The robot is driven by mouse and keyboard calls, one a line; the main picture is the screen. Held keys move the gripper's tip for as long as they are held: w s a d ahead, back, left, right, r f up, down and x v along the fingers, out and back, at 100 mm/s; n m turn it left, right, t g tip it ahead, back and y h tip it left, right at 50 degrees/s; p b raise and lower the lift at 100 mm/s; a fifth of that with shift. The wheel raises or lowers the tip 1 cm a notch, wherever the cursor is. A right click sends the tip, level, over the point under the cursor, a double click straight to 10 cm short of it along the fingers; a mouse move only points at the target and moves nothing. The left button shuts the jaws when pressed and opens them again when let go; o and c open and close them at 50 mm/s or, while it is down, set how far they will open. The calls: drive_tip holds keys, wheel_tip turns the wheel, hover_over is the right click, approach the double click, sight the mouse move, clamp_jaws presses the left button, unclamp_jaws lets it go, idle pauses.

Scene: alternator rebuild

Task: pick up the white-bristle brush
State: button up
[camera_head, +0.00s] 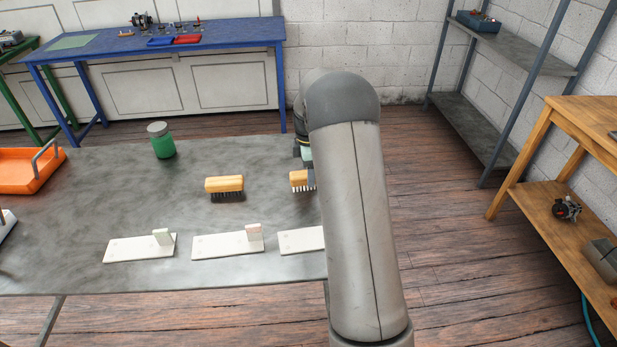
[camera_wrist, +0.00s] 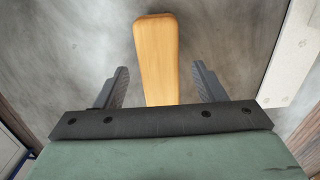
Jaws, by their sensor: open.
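The white-bristle brush (camera_head: 299,181) stands bristles down on the grey metal table, with a wooden block on top. In the head view, my arm hides its right part. In the wrist view, its wooden back (camera_wrist: 156,45) shows from above, and its bristles are hidden. My gripper (camera_wrist: 160,68) is open, with one finger on each side of the wooden block and a gap on both sides. In the head view, my gripper is mostly hidden behind my arm, at the brush's right part.
A dark-bristle brush (camera_head: 225,185) stands to the left. Several white plates with upright tabs, one of them here (camera_head: 225,244), lie along the front. A green jar (camera_head: 162,143) and an orange tray (camera_head: 22,178) stand further left. The grey table (camera_head: 110,200) is bare between them.

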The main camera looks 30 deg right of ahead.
drive_tip(key=shift+f, duration=0.95)
drive_tip(key=shift+c, duration=0.3)
drive_tip(key=c, duration=1.1)
drive_tip(key=shift+o, duration=0.2)
drive_tip(key=shift+r, duration=0.1)
drive_tip(key=shift+r, duration=0.6)
drive_tip(key=s+a+r+b, duration=0.1)
drive_tip(key=s+r+b, duration=0.3)
drive_tip(key=s+r, duration=0.7)
drive_tip(key=s, duration=0.3)
drive_tip(key=shift+r, duration=0.35)
